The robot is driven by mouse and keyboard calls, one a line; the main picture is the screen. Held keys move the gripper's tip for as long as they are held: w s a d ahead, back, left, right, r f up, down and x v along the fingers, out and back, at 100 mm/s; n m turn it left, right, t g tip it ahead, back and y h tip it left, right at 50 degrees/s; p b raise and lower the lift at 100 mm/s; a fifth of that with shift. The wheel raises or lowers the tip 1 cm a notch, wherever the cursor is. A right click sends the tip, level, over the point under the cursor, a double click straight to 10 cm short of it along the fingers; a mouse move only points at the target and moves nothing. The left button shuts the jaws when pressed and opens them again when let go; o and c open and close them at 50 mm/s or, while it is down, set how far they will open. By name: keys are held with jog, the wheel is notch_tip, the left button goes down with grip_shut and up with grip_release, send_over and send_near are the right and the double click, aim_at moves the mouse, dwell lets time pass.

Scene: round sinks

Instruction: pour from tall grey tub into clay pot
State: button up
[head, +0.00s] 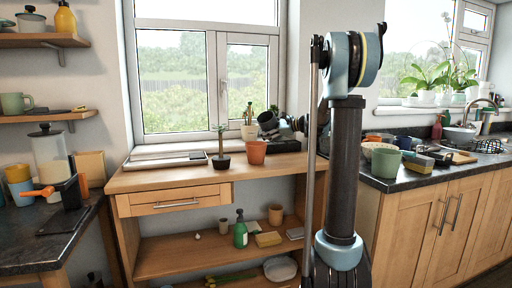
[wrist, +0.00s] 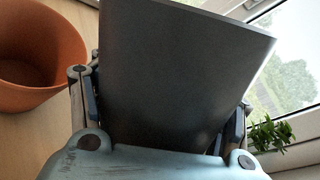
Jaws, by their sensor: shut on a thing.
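The clay pot (head: 257,152) stands upright on the wooden table below the window. It also shows at the left of the wrist view (wrist: 40,75), with its open mouth and bare inner wall visible. The tall grey tub (wrist: 185,75) fills the middle of the wrist view, between the fingers of my gripper (wrist: 160,105). In the head view the tub (head: 267,120) is small and dark, appears tilted, and is above and slightly right of the clay pot. My gripper (head: 287,128) is shut on it, partly hidden by my arm. The tub's contents are not visible.
A small plant in a black pot (head: 221,160) stands just left of the clay pot. A potted plant (head: 249,131) stands behind, near the window. A flat grey item (head: 180,159) lies at the table's left. The window (wrist: 285,60) is close to the tub.

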jog(key=shift+f+n, duration=0.2)
jog(key=shift+n, duration=0.4)
dwell(1.6)
jog(key=shift+w+d+r+n+h, duration=0.1)
jog(key=shift+r+n+h, duration=0.4)
dwell(2.0)
